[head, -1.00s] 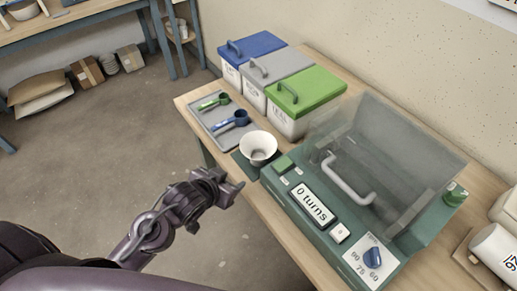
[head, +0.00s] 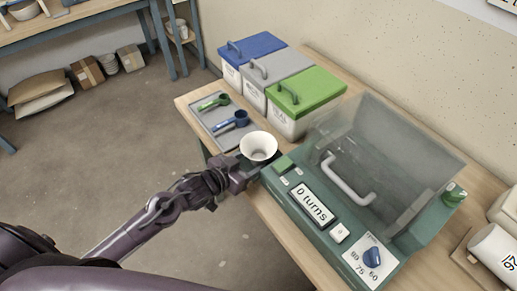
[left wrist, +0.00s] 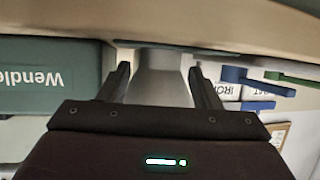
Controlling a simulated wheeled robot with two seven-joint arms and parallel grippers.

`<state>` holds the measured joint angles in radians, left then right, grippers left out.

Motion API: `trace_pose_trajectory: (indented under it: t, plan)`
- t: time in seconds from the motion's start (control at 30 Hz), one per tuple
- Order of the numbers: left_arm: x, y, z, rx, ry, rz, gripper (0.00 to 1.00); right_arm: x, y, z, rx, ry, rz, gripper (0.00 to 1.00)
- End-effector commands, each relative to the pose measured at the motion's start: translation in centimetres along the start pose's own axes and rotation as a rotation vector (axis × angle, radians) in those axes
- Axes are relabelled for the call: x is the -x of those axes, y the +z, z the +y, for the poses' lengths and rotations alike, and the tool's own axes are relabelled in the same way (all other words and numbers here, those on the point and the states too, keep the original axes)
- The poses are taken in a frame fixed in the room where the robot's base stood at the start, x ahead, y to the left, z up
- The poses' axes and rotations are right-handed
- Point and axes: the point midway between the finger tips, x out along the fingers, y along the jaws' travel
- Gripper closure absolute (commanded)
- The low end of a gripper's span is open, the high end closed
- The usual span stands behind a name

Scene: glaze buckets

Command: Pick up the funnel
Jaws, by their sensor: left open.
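The white funnel (head: 258,147) stands upright, wide mouth up, near the front edge of the workbench. In the left wrist view the funnel (left wrist: 162,80) shows between the two fingers. My left gripper (head: 243,172) is open, reaching in from the left at the bench edge, just below the funnel's bowl. In the left wrist view my left gripper's fingers (left wrist: 161,85) lie one on each side of the funnel, with gaps visible. The funnel's lower part is hidden by the gripper in the head view. My right gripper is not in view.
A grey tray (head: 214,131) with a green scoop (head: 213,102) and a blue scoop (head: 232,122) lies left of the funnel. Blue-, grey- and green-lidded buckets (head: 292,126) stand behind. A green machine (head: 317,232) with a clear cover stands close on the right.

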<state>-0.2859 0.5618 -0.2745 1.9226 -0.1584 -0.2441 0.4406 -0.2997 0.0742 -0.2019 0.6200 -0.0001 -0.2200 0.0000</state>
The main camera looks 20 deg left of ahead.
Motion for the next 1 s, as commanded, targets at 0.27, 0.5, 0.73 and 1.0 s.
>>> trace_pose_trajectory:
  t: [0.27, 0.5, 0.73, 1.0]
  plan:
    - [-2.6, 0.0, 0.0, -0.001, -0.001, 0.0, 0.42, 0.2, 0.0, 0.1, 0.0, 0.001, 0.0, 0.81]
    - [-2.6, 0.0, 0.0, -0.001, -0.001, 0.0, 0.49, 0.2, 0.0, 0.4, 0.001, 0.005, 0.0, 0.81]
    - [-2.6, 0.0, 0.0, -0.001, -0.001, 0.0, 0.78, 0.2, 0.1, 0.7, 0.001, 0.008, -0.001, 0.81]
    - [-2.6, -0.1, 0.0, -0.002, -0.001, 0.001, 0.78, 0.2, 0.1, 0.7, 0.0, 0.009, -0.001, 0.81]
